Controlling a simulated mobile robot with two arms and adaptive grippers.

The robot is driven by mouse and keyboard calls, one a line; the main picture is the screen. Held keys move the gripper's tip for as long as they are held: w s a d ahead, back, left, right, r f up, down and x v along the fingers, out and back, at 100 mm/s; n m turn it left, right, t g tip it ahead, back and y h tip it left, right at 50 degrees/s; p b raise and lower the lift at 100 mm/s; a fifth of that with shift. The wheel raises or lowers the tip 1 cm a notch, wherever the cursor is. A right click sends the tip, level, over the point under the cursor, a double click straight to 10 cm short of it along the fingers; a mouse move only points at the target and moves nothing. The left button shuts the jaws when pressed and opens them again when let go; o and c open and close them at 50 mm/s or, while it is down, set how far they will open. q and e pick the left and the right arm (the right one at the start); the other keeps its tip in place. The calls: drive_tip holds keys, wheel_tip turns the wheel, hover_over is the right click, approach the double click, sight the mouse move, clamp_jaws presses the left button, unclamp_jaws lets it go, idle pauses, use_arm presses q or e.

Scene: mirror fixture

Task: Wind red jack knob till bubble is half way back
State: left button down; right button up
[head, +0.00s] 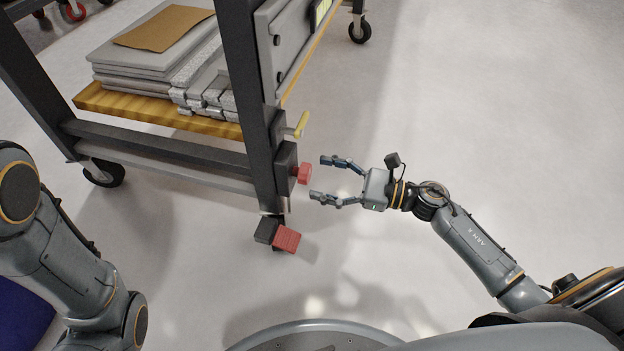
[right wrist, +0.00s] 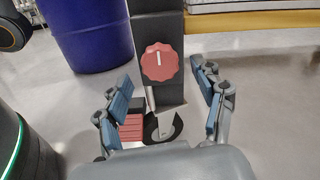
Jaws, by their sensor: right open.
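The red jack knob (head: 304,174) sticks out from a dark block on the cart's near corner leg. In the right wrist view the lobed knob (right wrist: 160,62) faces me, with a white mark pointing nearly straight up. My right gripper (head: 318,178) is open and empty, its fingers pointing at the knob. The fingertips are just short of it, one to each side, not touching. A yellow-green strip (head: 322,12) on the cart's side may be the level vial; no bubble can be made out. My left arm shows, but its gripper is out of view.
A red pedal (head: 286,239) sits low by the caster under the knob. A yellow handle (head: 301,125) juts out above the knob. The cart's wooden shelf (head: 110,103) holds grey slabs. A blue drum (right wrist: 85,35) stands behind. The floor right of the cart is clear.

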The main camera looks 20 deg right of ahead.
sight(310, 175)
drive_tip(key=shift+b+x, duration=0.3)
drive_tip(key=shift+x, duration=1.25)
drive_tip(key=shift+c, duration=0.2)
drive_tip(key=c, duration=1.1)
